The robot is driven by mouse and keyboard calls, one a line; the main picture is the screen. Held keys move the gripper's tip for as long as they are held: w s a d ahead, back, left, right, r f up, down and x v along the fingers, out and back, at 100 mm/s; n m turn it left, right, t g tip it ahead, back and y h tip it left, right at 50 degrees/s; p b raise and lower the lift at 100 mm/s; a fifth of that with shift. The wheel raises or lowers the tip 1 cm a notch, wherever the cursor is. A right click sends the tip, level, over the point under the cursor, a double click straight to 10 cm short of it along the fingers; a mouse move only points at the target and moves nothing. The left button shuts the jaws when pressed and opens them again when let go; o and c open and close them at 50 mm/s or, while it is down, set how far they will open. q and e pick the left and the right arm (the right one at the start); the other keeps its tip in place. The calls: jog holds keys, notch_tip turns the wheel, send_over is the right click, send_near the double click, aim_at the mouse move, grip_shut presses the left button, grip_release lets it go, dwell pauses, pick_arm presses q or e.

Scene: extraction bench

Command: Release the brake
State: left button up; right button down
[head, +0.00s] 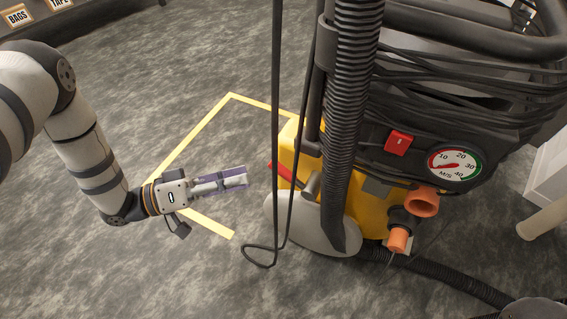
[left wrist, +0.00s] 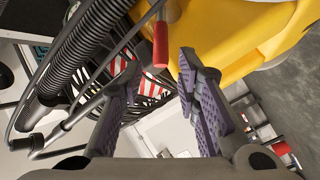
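The red brake lever (head: 287,174) sticks out from the left side of the yellow extractor base (head: 288,140), low above the floor. In the left wrist view the lever's red grip (left wrist: 160,44) hangs on a metal stem beside the yellow body. My left gripper (head: 240,178) points at the lever from the left, a short gap away. In the left wrist view the purple-padded fingers (left wrist: 160,66) are apart and empty, with the red grip in line with the space between them, just beyond the tips. My right gripper is not in view.
A ribbed black hose (head: 352,100) stands in front of the extractor. Yellow tape (head: 190,138) marks the grey floor, which is clear around my left arm.

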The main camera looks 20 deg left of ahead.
aim_at(281, 169)
pick_arm(q)
jog(key=b+x, duration=0.2)
jog(key=x, duration=0.7)
jog(key=shift+w+d+f, duration=0.1)
jog(key=shift+w+d, duration=0.05)
jog(key=shift+d, duration=0.05)
jog(key=shift+c, duration=0.6)
grip_shut()
